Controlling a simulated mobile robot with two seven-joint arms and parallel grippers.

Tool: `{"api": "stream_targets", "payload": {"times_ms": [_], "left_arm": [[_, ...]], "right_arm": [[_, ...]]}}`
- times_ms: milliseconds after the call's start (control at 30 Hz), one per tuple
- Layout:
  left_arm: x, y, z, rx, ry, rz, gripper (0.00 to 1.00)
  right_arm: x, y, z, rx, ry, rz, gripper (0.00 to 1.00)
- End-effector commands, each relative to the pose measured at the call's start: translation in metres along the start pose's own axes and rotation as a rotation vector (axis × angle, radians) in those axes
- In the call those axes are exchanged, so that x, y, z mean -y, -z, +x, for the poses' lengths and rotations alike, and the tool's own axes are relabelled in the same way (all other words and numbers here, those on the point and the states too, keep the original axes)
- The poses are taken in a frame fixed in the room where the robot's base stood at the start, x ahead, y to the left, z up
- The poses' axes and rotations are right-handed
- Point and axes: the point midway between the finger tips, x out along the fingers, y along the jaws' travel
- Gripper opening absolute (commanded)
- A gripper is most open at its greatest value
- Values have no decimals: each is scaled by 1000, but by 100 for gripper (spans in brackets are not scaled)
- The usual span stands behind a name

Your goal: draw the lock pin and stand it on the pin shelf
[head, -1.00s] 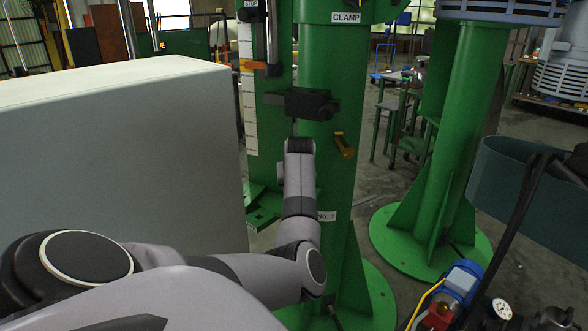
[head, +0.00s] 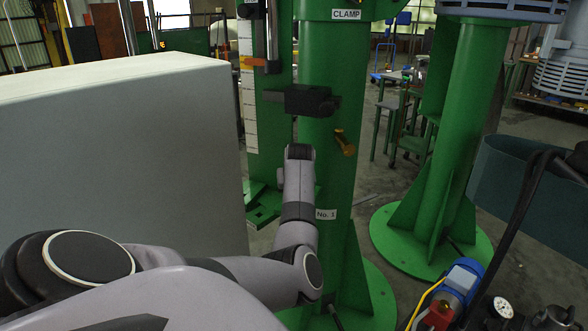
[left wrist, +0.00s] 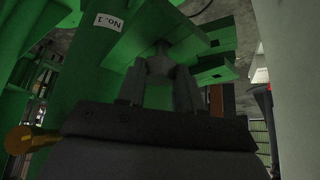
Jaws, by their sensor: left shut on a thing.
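In the left wrist view my left gripper (left wrist: 160,72) has its two grey fingers closed on a small grey piece (left wrist: 159,63). I take this for the lock pin, but it is dim and mostly covered by the fingers. In the head view my left arm rises in front of the green column (head: 335,185) marked No. 1. A dark block (head: 308,100) is above the wrist; the fingertips and held piece are hidden there. A brass knob (head: 345,142) is on the column to the right. I cannot make out the pin shelf. My right gripper is not in view.
A large pale box (head: 120,150) fills the left side. A CLAMP label (head: 346,15) is high on the column. A second green column (head: 440,150) stands to the right. A blue motor (head: 462,280) and a gauge (head: 502,308) are at the lower right.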

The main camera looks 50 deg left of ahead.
Motion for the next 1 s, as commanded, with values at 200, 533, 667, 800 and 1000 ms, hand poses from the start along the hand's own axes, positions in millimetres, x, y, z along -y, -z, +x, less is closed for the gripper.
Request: {"api": "stream_targets", "payload": {"times_ms": [200, 533, 667, 800, 1000], "left_arm": [[0, -2, 5, -2, 0, -1, 0], [0, -7, 12, -2, -1, -1, 0], [0, -8, 14, -2, -1, -1, 0], [0, -10, 17, -3, 0, -1, 0], [0, -12, 20, -3, 0, -1, 42]], "right_arm": [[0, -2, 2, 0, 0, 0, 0], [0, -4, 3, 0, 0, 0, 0], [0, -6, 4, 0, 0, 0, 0], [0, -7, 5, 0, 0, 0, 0], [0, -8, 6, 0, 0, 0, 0]]}}
